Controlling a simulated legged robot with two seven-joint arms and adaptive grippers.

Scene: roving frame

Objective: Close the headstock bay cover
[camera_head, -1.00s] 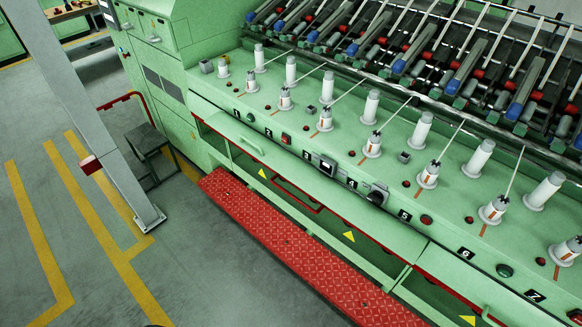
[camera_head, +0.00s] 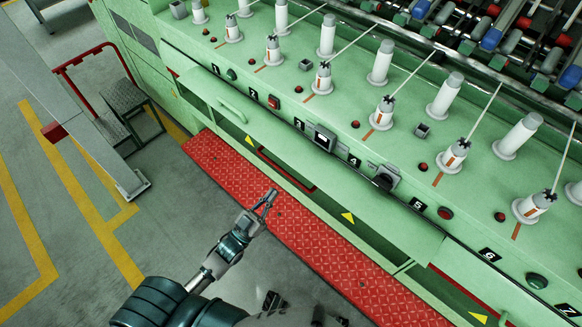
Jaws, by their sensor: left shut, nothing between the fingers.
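The long green cover panel (camera_head: 300,150) runs along the machine's front, just below the numbered strip. It appears to stick out from the front, with a dark gap beneath it. A green bar handle (camera_head: 232,107) sits near its left end. I cannot tell exactly how far the panel is open. My left gripper (camera_head: 267,201) reaches up from the bottom of the view and is shut and empty. In the picture it lies over the red step, below and right of the handle, apart from the panel. My right gripper is not in view.
A red tread-plate step (camera_head: 330,250) runs along the machine's foot. White bobbins (camera_head: 382,62) stand on the machine's top. Grey floor with yellow lines is open at lower left.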

